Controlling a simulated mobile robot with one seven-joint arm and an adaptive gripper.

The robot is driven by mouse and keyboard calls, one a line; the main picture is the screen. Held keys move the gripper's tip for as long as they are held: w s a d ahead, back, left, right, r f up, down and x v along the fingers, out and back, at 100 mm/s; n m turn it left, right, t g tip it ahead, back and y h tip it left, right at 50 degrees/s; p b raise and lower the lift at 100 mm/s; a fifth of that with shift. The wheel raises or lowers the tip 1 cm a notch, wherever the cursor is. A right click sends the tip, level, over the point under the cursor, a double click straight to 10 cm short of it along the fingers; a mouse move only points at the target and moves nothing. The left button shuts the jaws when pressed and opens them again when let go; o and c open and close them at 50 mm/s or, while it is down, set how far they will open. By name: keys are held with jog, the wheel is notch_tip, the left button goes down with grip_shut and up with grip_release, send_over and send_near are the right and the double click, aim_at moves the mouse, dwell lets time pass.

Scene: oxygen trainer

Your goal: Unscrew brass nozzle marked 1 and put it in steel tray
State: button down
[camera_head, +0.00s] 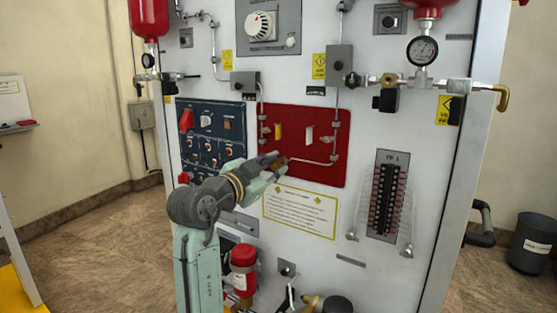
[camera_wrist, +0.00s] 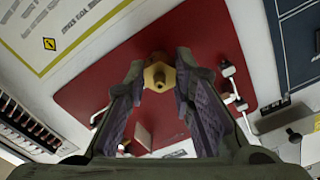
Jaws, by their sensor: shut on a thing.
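A brass nozzle (camera_wrist: 159,78) with a hexagonal body shows in the wrist view, its round tip pointing toward the camera. My gripper (camera_wrist: 160,88) is shut on it, with one finger on each side. The nozzle is in front of the red panel (camera_head: 307,171); I cannot tell whether it still touches the panel. In the head view my gripper (camera_head: 275,165) is at the lower left part of the red panel, and its fingers largely cover the nozzle. No number is readable on the nozzle. I cannot make out a steel tray in either view.
Thin pipes run along the panel. A blue switch panel (camera_head: 210,112) is to the left. A red canister (camera_head: 243,257) is below.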

jog(key=shift+r, duration=0.1)
jog(key=shift+r+n+p, duration=0.15)
jog(key=shift+n+p, duration=0.85)
jog(key=shift+f+n, duration=0.2)
jog(key=shift+n, duration=0.5)
jog(key=shift+p, duration=0.4)
jog(key=shift+n+p, duration=0.35)
jog(key=shift+n, duration=0.25)
jog(key=c, duration=1.4)
grip_release()
jog(key=shift+o, duration=0.2)
jog(key=shift+s+a, duration=0.1)
jog(key=shift+s, duration=0.05)
